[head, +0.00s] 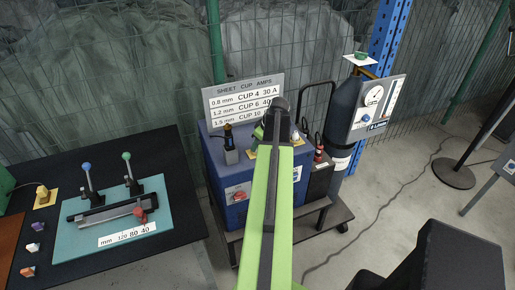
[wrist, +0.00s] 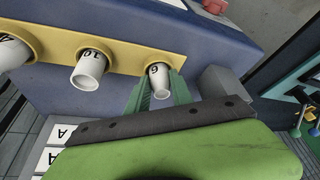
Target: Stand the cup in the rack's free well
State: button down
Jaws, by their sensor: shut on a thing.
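In the wrist view a white tapered cup (wrist: 161,82) marked with what looks like a 6 sits at the yellow rack strip (wrist: 122,62). My gripper (wrist: 160,94) has its green fingers on both sides of this cup and is shut on it. A cup marked 10 (wrist: 90,70) and another cup (wrist: 12,52), partly out of frame, are along the same strip. I cannot make out a free well. In the head view my arm hides the gripper and the held cup.
The rack is on a blue machine (head: 228,175) on a cart. A sign (head: 243,99) lists sheet, cup and amps. A gas cylinder (head: 344,115) stands to the right. A dark bench (head: 165,165) with a teal lever plate (head: 75,240) is at left.

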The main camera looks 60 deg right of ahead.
jog(key=shift+f, duration=0.1)
jog(key=c, duration=1.6)
grip_release()
jog(key=shift+f, duration=0.1)
jog(key=o, duration=0.5)
jog(key=shift+r, duration=0.45)
jog(key=p+v, duration=1.1)
jog(key=shift+s+r, duration=0.15)
jog(key=shift+r, duration=0.1)
